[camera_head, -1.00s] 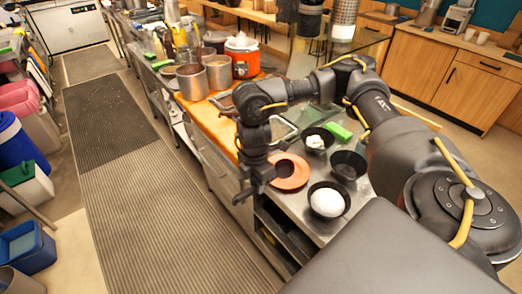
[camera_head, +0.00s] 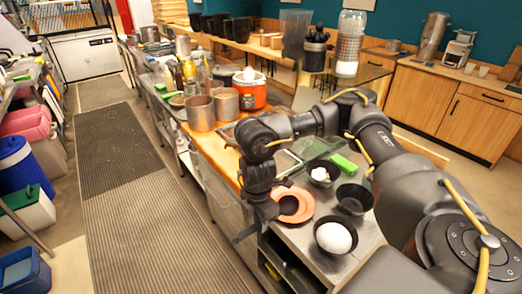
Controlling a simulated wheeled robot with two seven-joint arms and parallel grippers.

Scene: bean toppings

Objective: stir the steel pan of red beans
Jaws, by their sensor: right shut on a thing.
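Two steel pots stand side by side on the wooden counter, a left one (camera_head: 200,113) and a right one (camera_head: 226,105). I cannot make out red beans in either from here. My right gripper (camera_head: 250,228) points down at the counter's front edge, just left of an orange plate (camera_head: 305,207). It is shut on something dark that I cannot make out. A dark round shape lies over the middle of the plate; whether it belongs to the held thing is unclear. My left gripper is out of view.
Black bowls stand right of the plate, one with a white mound (camera_head: 334,238). A green block (camera_head: 344,163) lies behind them. An orange cooker (camera_head: 252,92) stands behind the pots, with bottles further left. The striped floor mat (camera_head: 150,220) is clear.

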